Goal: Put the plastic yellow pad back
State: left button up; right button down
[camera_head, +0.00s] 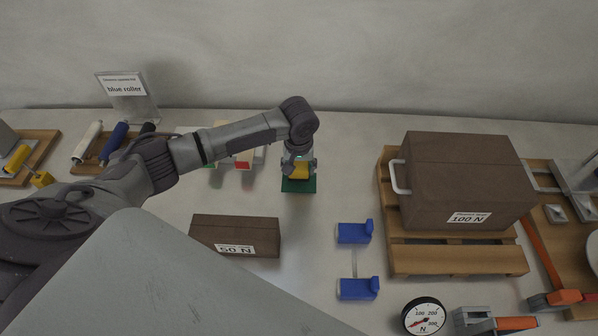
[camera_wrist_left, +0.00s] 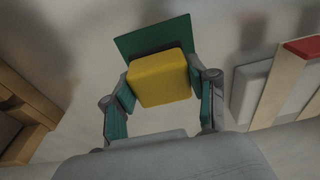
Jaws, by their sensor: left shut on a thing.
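The yellow pad (camera_head: 299,171) is a small block at the end of my left arm, near the middle of the table. My left gripper (camera_head: 299,163) points down and is shut on it. In the left wrist view the yellow pad (camera_wrist_left: 160,79) sits between the two fingers (camera_wrist_left: 163,98). A flat dark green square (camera_head: 298,186) shows just beneath the pad; it also shows behind the pad in the left wrist view (camera_wrist_left: 150,42). I cannot tell whether pad and square touch. My right gripper is not in view.
Left of the gripper, partly behind my arm, is a pale holder with a red piece (camera_head: 243,162). A brown 50 N block (camera_head: 235,236) and blue blocks (camera_head: 354,233) lie nearer. A brown 100 N box (camera_head: 465,180) stands on a wooden pallet (camera_head: 455,262) at right.

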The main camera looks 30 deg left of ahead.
aim_at(299, 175)
pick_arm(q)
jog(key=shift+s+f, duration=0.1)
jog(key=shift+f, duration=1.5)
jog(key=o, duration=1.2)
jog(key=shift+r, duration=0.15)
jog(key=r, duration=0.8)
jog(key=s+r, duration=0.1)
jog(key=r, duration=0.3)
jog(key=shift+s+d, duration=0.1)
jog(key=shift+d, duration=0.25)
jog(key=shift+f, duration=0.1)
